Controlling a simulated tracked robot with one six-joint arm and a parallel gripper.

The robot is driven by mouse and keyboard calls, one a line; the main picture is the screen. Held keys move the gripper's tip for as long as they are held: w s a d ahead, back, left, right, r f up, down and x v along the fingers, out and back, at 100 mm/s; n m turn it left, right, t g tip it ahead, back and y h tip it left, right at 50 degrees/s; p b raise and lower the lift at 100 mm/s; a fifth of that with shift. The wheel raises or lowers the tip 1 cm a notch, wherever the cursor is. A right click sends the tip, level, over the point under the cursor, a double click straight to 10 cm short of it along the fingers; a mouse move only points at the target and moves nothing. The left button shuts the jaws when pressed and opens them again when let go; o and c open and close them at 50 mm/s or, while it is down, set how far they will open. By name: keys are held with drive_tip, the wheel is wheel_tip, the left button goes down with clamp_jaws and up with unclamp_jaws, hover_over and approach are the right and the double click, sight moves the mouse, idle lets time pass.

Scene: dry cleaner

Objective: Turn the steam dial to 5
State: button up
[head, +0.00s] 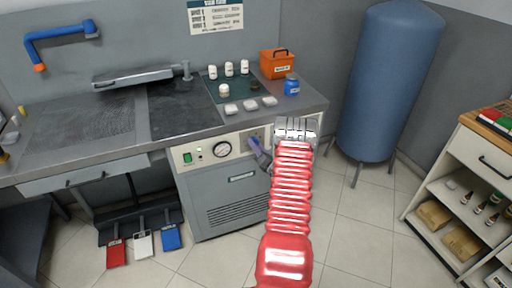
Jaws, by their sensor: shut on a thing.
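The steam generator's cream control panel (237,143) is on the front of the grey cabinet below the worktop. It carries a green switch (187,157) and a round white gauge (221,149). My gripper (260,151) is at the right end of the panel, at the end of my red arm, and is shut on what appears to be the steam dial there. The dial is mostly hidden by the gripper and is too small to read. I cannot tell which number it points to.
The worktop (185,122) above bears white bottles, small pale blocks, a blue jar (292,85) and an orange toolbox (275,65). A blue tank (388,85) stands at right, shelves (446,193) far right. Coloured pedals (143,244) are lower left. Floor right of the cabinet is clear.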

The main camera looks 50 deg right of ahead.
drive_tip(key=c, duration=0.4)
